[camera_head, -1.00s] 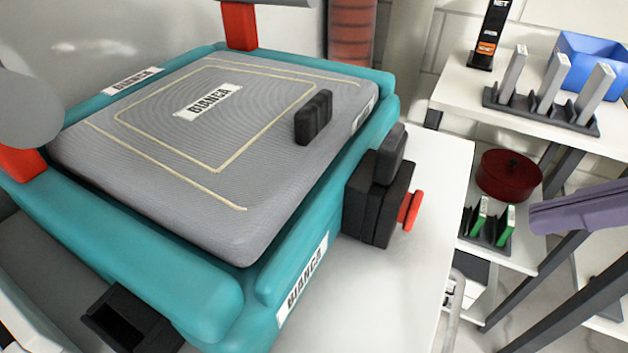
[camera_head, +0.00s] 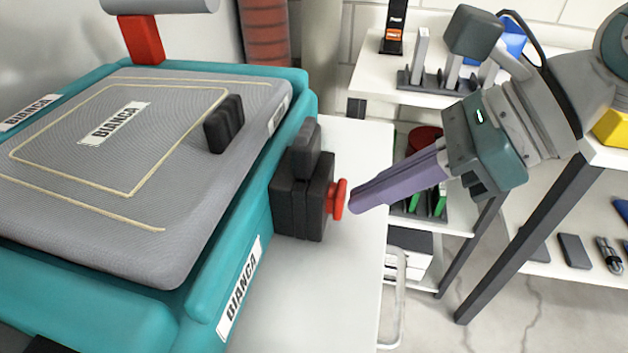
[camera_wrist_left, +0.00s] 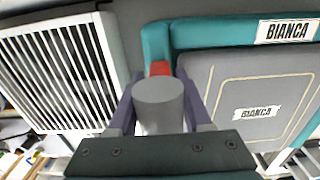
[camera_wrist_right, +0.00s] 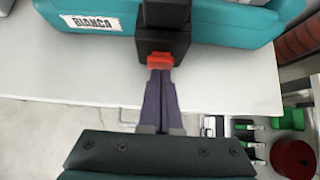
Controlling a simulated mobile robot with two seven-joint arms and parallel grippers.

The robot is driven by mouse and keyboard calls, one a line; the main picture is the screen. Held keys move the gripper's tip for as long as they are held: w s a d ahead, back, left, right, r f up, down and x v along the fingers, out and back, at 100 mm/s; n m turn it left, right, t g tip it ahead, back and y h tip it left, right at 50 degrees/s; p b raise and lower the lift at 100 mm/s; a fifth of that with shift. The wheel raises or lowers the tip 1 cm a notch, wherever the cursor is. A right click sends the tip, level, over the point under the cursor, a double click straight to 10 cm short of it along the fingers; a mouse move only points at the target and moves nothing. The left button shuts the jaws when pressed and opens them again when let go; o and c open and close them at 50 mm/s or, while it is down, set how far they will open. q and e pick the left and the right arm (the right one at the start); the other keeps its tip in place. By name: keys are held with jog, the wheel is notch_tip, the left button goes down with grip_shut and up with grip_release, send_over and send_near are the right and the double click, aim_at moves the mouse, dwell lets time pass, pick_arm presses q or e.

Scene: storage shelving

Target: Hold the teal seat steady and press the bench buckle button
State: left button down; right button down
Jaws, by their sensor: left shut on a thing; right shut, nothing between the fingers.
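The teal seat (camera_head: 258,225), with a grey "BIANCA" pad (camera_head: 80,185), fills the left of the head view. On its right side is a black buckle (camera_head: 302,198) with a red button (camera_head: 340,199) facing right. My right gripper (camera_head: 354,207) is shut and empty, its purple tips right at the button. The right wrist view shows the tips (camera_wrist_right: 160,75) against or just short of the button (camera_wrist_right: 160,60); I cannot tell contact. In the left wrist view, my left gripper (camera_wrist_left: 160,104) is shut on a grey cylindrical handle (camera_wrist_left: 158,92) by the seat.
The seat rests on a white bench top (camera_head: 345,290). A shelf unit with grey racks (camera_head: 425,82) and a dark red round pot (camera_head: 424,140) stands behind my right arm. A white slatted panel (camera_wrist_left: 60,75) is left of the left gripper. Bare bench lies in front of the buckle.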

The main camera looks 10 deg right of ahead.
pick_arm(q)
jog(key=shift+d, duration=0.1)
pick_arm(e)
jog(key=shift+w+a, duration=0.3)
jog(key=shift+a, duration=0.3)
pick_arm(q)
jog(key=shift+d, duration=0.15)
pick_arm(e)
jog(key=shift+a, duration=0.25)
pick_arm(q)
jog(key=shift+d+f, duration=0.1)
pick_arm(e)
jog(key=shift+a, duration=0.1)
pick_arm(q)
jog(key=shift+a, duration=0.2)
pick_arm(e)
jog(key=shift+s+d, duration=0.2)
jog(key=shift+d, duration=0.35)
pick_arm(q)
jog(key=shift+a, duration=0.1)
pick_arm(e)
jog(key=d+f+v, duration=0.1)
jog(key=v, duration=1.1)
jog(key=shift+s+d+f, duration=0.15)
jog(key=shift+s+d, duration=0.1)
jog(key=shift+d, duration=0.3)
pick_arm(q)
jog(key=shift+c, duration=1.3)
grip_release()
